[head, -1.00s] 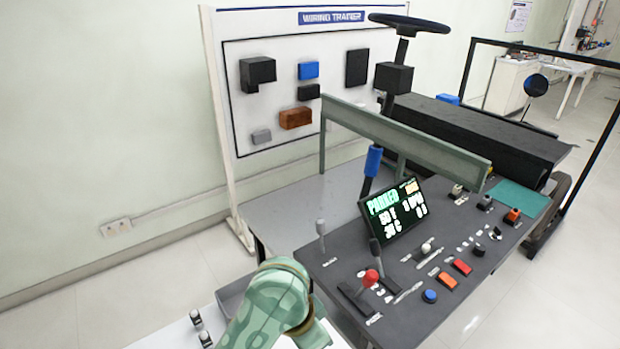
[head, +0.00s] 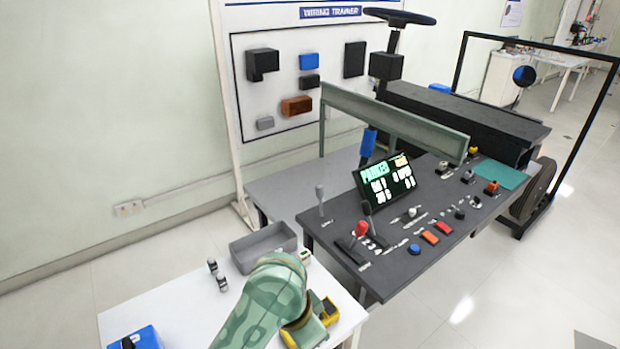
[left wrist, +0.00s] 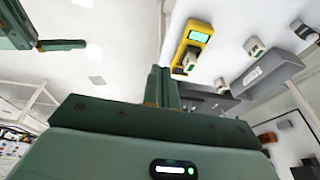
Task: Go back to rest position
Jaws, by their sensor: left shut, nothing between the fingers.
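My left gripper (left wrist: 160,85) shows in the left wrist view with its fingers together and nothing between them. In the head view my green arm (head: 262,305) comes up from the bottom edge over the white table (head: 180,300). The gripper itself is not clear there. A second green gripper part with one dark finger (left wrist: 60,45), apparently my right gripper, shows at the top left of the left wrist view. Its opening cannot be made out.
A grey bin (head: 262,247) stands on the table, also in the left wrist view (left wrist: 265,72). A yellow meter (left wrist: 192,45) is partly hidden by my arm in the head view. Two small cylinders (head: 217,275) and a blue box (head: 136,338) stand left. The dark console (head: 400,235) is right.

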